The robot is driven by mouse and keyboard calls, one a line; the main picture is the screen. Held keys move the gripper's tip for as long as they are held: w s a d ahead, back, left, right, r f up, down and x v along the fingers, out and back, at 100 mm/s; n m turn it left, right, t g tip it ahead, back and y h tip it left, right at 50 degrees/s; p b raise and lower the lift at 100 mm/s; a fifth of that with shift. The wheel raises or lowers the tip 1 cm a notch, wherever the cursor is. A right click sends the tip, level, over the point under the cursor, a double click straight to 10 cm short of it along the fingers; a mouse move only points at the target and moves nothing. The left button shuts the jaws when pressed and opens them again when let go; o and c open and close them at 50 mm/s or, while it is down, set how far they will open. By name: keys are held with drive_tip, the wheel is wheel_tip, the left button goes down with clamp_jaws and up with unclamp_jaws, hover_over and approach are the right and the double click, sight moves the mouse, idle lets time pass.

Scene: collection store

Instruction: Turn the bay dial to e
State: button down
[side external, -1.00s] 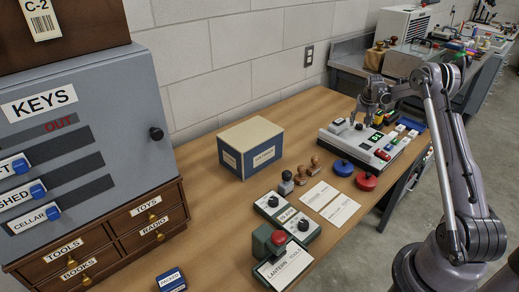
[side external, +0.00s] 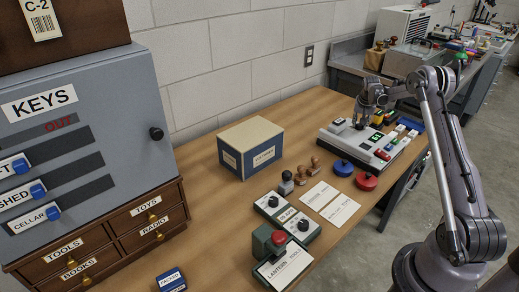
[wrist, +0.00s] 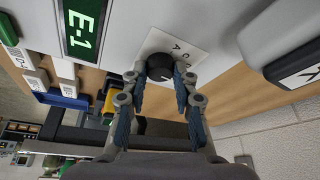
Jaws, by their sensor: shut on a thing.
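The bay dial (wrist: 160,68) is a round black knob with a light pointer mark on a white plate lettered C and A. The plate is part of a pale console (side external: 362,146) at the back of the wooden table. A green display (wrist: 84,28) beside the dial reads E-1 in the wrist view. My gripper (wrist: 160,80) is shut on the dial, with one finger on each side of it. In the side view my gripper (side external: 361,122) is over the console's back left part and the dial is hidden. The letters under my fingers are hidden.
A pale block (wrist: 282,40) stands close to the dial in the wrist view. Blue (side external: 343,168) and red (side external: 366,181) round pads and two brown stamps (side external: 308,168) lie before the console. A blue and tan box (side external: 250,148) stands further left.

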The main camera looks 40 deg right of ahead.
drive_tip(key=shift+m+g, duration=0.4)
drive_tip(key=shift+m, duration=0.7)
drive_tip(key=c, duration=1)
unclamp_jaws()
drive_tip(key=shift+c, duration=0.2)
drive_tip(key=shift+a+r, duration=0.1)
drive_tip(key=shift+r, duration=0.05)
drive_tip(key=v, duration=1.1)
drive_tip(key=shift+a+r, duration=0.25)
